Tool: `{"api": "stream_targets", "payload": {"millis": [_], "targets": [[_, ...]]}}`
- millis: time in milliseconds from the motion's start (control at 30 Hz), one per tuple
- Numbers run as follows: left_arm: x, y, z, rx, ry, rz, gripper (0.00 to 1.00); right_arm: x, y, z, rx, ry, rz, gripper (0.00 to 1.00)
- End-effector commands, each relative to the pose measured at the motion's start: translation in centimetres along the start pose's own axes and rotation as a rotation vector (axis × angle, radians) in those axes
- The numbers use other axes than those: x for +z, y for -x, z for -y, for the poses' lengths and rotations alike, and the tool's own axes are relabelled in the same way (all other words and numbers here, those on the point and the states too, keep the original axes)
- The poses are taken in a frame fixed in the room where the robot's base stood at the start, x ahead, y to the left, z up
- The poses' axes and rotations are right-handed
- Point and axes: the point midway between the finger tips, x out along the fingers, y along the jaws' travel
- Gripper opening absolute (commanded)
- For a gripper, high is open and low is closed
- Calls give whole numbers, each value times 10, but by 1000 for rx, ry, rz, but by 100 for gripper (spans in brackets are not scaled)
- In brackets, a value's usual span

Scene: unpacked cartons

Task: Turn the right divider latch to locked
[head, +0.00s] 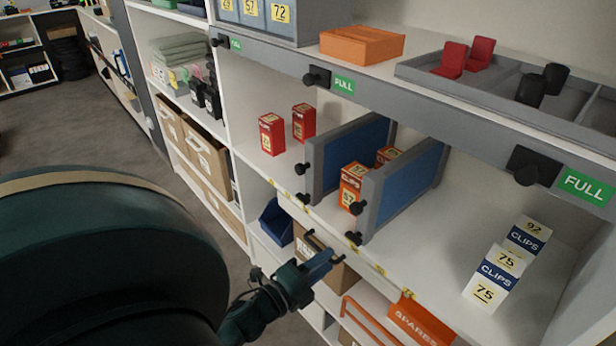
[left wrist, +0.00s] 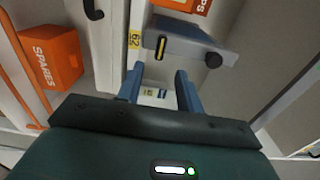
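The right divider (head: 400,190) is a blue panel in a grey frame, standing on the middle shelf. Its front edge carries an upper dark knob (head: 357,208) and a lower dark knob (head: 353,238). In the left wrist view, the grey divider end (left wrist: 190,35) shows a dark piece with a yellow strip (left wrist: 160,47) and a round dark knob (left wrist: 213,60). My left gripper (head: 322,262) is below and in front of the divider, apart from the knobs. In the left wrist view its fingers (left wrist: 160,82) are spread with nothing between them. My right gripper is out of view.
The left divider (head: 345,155) stands beside the right one. Orange clips boxes (head: 352,183) sit between them, and white clips boxes (head: 494,275) at right. Below the shelf edge are a cardboard carton (head: 335,278) and an orange SPARES bin (head: 420,322).

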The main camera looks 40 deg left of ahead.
Motion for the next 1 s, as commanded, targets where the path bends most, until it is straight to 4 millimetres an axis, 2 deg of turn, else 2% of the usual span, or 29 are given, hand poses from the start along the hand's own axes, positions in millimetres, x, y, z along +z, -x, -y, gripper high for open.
{"api": "stream_targets", "payload": {"millis": [100, 300, 900, 1000], "targets": [[0, 23, -1, 2, 1, 2, 36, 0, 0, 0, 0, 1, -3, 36], [0, 42, 0, 0, 0, 1, 36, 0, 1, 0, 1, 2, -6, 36], [0, 45, 0, -1, 0, 0, 36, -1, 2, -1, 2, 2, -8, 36], [0, 45, 6, -1, 0, 0, 36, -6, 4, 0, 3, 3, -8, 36]]}}
